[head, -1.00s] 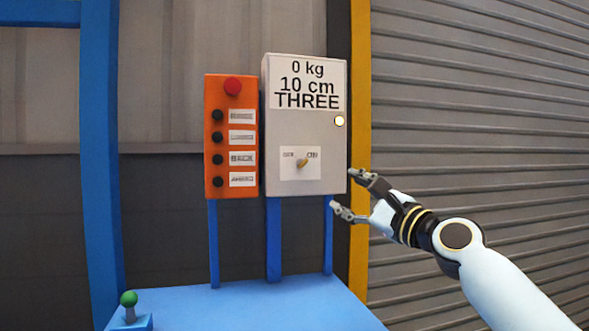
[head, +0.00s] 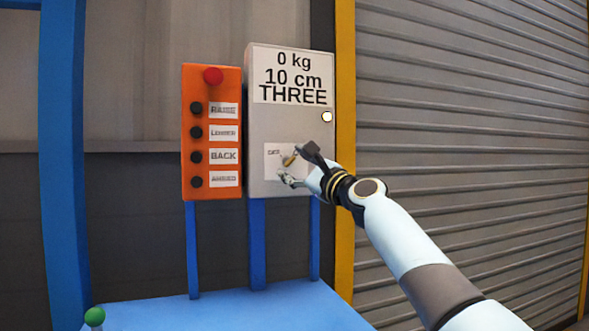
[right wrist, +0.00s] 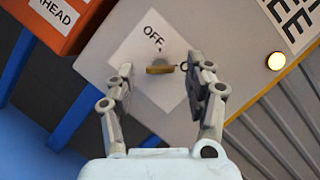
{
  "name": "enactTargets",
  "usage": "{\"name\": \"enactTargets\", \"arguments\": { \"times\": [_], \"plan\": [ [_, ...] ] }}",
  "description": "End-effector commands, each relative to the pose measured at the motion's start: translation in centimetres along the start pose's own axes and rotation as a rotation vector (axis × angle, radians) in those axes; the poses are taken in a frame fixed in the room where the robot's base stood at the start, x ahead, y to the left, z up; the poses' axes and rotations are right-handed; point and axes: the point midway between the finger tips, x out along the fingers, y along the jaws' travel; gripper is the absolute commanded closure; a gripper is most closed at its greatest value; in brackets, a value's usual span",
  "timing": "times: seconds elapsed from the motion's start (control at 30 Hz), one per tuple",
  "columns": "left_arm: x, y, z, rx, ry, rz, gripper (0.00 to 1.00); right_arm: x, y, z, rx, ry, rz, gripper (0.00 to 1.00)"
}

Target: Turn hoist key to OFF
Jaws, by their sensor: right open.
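The hoist key (head: 290,159) is a small brass key on a white label plate on the grey control box (head: 262,125). In the right wrist view the key (right wrist: 160,69) lies flat across the picture, below the word OFF; the label's other word is mostly hidden behind a finger. The key's handle points up and right in the head view. My right gripper (head: 299,168) is open in front of the label. Its fingers (right wrist: 162,92) stand on either side of the key, apart from it. My left gripper is out of view.
An orange panel (head: 189,145) with a red button (head: 213,75) and several black buttons stands left of the box. A lit lamp (head: 327,117) is on the box. A blue table (head: 220,307) lies below, with a green knob (head: 94,317). A ribbed shutter (head: 460,130) is to the right.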

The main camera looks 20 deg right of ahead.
Motion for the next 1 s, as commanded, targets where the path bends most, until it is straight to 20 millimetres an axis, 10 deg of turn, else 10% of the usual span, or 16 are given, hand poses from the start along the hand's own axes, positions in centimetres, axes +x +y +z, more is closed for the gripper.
{"name": "enactTargets", "arguments": {
  "times": [0.33,0.77,1.0],
  "plan": [
    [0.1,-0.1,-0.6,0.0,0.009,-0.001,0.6,0.6,0.0,0.0,0.0,0.0,0.0,0.46],
    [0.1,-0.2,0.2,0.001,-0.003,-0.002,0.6,0.6,0.0,0.0,0.0,0.0,0.001,1.0],
    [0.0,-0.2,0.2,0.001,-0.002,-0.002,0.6,0.6,0.0,0.0,-0.019,0.0,0.01,1.0]
  ]
}}
